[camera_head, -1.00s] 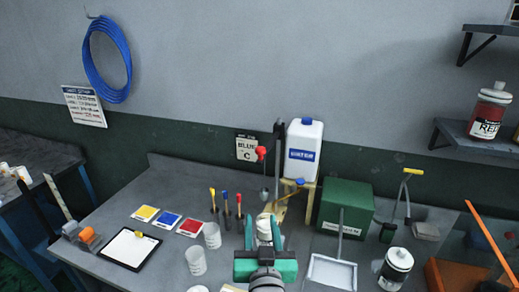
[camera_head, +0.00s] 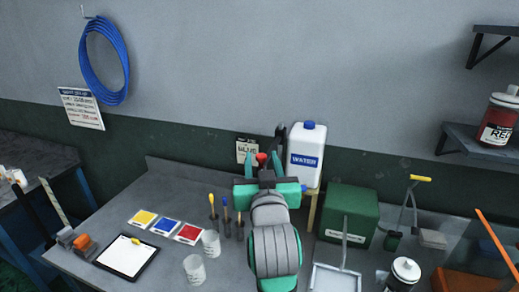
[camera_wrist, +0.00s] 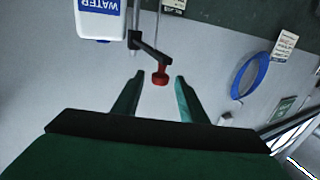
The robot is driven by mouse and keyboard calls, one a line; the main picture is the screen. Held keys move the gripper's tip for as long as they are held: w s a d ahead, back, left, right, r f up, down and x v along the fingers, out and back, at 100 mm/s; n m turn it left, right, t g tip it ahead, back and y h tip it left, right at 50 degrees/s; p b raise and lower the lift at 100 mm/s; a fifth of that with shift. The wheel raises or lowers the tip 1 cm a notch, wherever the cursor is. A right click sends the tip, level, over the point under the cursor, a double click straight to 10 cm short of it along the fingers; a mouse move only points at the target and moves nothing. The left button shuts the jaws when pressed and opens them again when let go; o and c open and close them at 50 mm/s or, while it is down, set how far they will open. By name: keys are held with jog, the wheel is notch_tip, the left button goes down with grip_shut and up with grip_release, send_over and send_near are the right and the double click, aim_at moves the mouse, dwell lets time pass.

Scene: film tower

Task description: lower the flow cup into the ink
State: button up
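The red knob of what looks like the flow cup (camera_head: 261,158) shows at the back of the bench, beside the dark stand. In the wrist view the red knob (camera_wrist: 160,77) hangs from the dark arm of the stand, between my fingertips, with gaps on both sides. My gripper (camera_head: 264,152) is open and raised in front of it; it also shows open and empty in the wrist view (camera_wrist: 160,82). The cup below the knob is hidden behind my gripper and arm. I cannot make out the ink; my arm covers that part of the bench.
A white water container (camera_head: 306,152) stands close right of the stand, on a wooden support (camera_head: 312,208). A green box (camera_head: 348,215) is further right. Clear cups (camera_head: 194,269), several upright coloured-handled tools (camera_head: 226,208) and a clipboard (camera_head: 128,256) are left.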

jog(key=shift+w+a, duration=0.2)
jog(key=shift+w, duration=2.85)
grip_shut()
jog(key=shift+f, duration=0.1)
